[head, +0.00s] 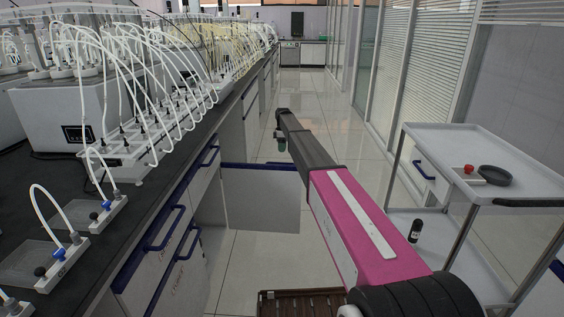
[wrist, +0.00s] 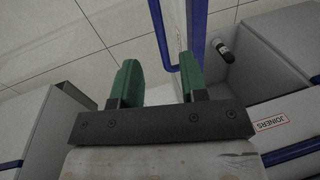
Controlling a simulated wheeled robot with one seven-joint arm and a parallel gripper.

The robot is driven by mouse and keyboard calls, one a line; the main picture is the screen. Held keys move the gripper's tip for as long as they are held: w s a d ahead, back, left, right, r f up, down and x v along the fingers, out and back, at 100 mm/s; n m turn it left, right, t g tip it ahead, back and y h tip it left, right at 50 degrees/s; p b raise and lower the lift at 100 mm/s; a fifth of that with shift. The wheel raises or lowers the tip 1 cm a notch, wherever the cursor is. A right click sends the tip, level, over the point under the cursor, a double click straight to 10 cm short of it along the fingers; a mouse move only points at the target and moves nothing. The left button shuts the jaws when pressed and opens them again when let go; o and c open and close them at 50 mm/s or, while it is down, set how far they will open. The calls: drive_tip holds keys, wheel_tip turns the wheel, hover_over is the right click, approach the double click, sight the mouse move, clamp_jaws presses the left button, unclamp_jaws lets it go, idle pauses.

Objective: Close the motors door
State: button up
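A cabinet door (head: 262,198) stands open, sticking out from the counter front into the aisle; it is pale with a blue upper edge. I take it to be the motors door, but no such label is readable. In the wrist view the door (wrist: 176,25) is seen nearly edge-on, with a blue bar handle (wrist: 160,35) on its left face. My gripper (head: 281,142) is beyond the door in the head view. In the wrist view my gripper (wrist: 158,68) has its green fingers apart, with the handle's near end between them, close to the right finger. Contact cannot be told.
The open cabinet holds a dark bottle (wrist: 222,50). A drawer labelled JOINERS (wrist: 270,125) is right of my gripper. Blue-handled drawers (head: 165,240) line the counter at left. A white cart (head: 475,150) stands at right. The tiled aisle (head: 310,90) ahead is clear.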

drive_tip(key=f, duration=0.3)
drive_tip(key=s+f, duration=0.1)
drive_tip(key=f, duration=0.3)
drive_tip(key=shift+s+a+f, duration=0.1)
drive_tip(key=shift+s+f, duration=0.05)
drive_tip(key=shift+s, duration=0.05)
clamp_jaws()
